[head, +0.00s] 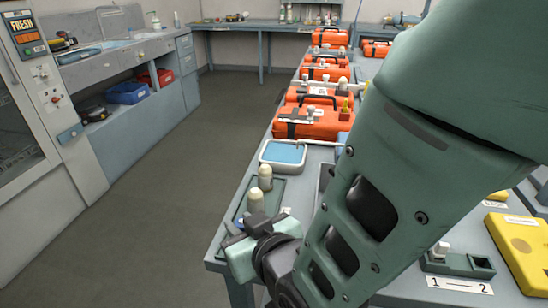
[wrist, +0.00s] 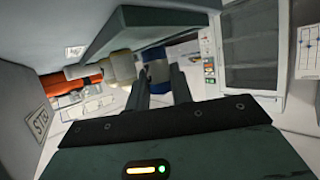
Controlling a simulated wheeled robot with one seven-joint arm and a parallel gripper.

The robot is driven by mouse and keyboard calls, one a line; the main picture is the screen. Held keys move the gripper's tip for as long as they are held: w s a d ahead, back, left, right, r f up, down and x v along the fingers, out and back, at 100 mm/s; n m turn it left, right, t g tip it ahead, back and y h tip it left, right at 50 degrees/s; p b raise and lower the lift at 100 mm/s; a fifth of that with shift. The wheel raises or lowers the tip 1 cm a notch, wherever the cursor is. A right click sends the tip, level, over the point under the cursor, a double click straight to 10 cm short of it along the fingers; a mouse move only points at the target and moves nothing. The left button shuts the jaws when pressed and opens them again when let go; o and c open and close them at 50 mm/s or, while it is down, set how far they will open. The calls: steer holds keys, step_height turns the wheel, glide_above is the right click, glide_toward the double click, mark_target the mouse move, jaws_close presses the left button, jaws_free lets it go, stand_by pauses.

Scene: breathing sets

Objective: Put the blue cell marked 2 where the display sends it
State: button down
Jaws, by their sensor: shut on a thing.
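My gripper (head: 262,246) is at the near left end of the long bench, low beside the green tray. In the wrist view its two dark fingers (wrist: 161,84) are shut on a blue cell (wrist: 157,70), which has a pale band. No number can be read on it. The cell is hidden in the head view behind my gripper. The display (head: 20,27) on the tall cabinet at the left reads "FRESH", with orange and green marks below it.
Two cream-topped cylinders (head: 265,176) stand on the green tray (head: 278,190) just beyond my gripper. A blue-filled tray (head: 284,153) and several orange cases (head: 310,122) lie farther back. A green holder labelled 1–2 (head: 458,265) and a yellow case (head: 522,250) sit at right. The floor at left is clear.

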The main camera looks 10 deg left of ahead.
steer(key=shift+f, duration=0.45)
steer(key=shift+f, duration=0.1)
steer(key=c, duration=1.2)
jaws_free()
steer(key=shift+c, duration=0.2)
